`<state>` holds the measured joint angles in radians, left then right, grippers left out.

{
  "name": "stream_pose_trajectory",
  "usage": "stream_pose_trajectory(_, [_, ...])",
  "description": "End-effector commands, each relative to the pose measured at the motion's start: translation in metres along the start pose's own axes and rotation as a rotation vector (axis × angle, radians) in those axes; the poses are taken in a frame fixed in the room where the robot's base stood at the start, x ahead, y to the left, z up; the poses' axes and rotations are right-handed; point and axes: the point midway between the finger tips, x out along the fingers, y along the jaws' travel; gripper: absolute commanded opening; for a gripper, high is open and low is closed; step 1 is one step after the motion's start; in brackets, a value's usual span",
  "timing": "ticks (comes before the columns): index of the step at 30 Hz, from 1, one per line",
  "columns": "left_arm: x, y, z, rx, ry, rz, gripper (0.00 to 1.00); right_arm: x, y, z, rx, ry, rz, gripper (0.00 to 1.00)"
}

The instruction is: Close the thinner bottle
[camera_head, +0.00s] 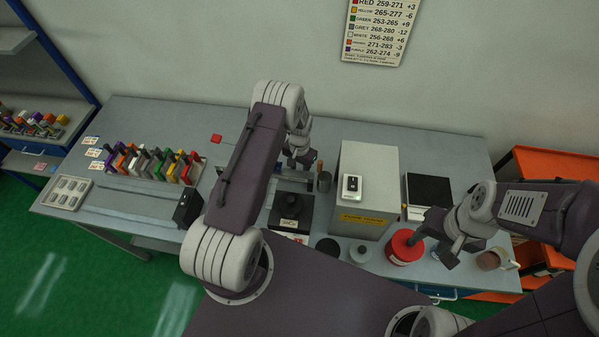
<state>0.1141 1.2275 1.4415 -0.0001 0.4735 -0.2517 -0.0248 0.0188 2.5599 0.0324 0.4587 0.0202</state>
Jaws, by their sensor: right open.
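A round red container (403,252), seen from above, stands near the front edge of the bench; it may be the thinner bottle, but no label is readable. A small grey round piece with a raised knob (359,254) lies to its left; I cannot tell if it is a cap. My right gripper (428,240) is open, with its fingers just right of and above the red container; I cannot tell whether they touch it. My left gripper (299,158) is over the back middle of the bench, partly hidden by its own arm, and its jaws are unclear.
A grey box (368,173) with a white device (350,186) stands behind. A dark block with a knob (290,213) and a dark disc (327,247) are left of the grey piece. A white-and-brown cup (490,261) stands right. Coloured-handled tools (157,163) fill a rack at left.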

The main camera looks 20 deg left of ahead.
Motion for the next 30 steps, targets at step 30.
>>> stream_pose_trajectory(30, [0.015, -0.001, -0.001, 0.000, 0.002, -0.001, 0.00, -0.003, 0.000, 0.000, 0.000, 0.000, 0.000, 0.47])
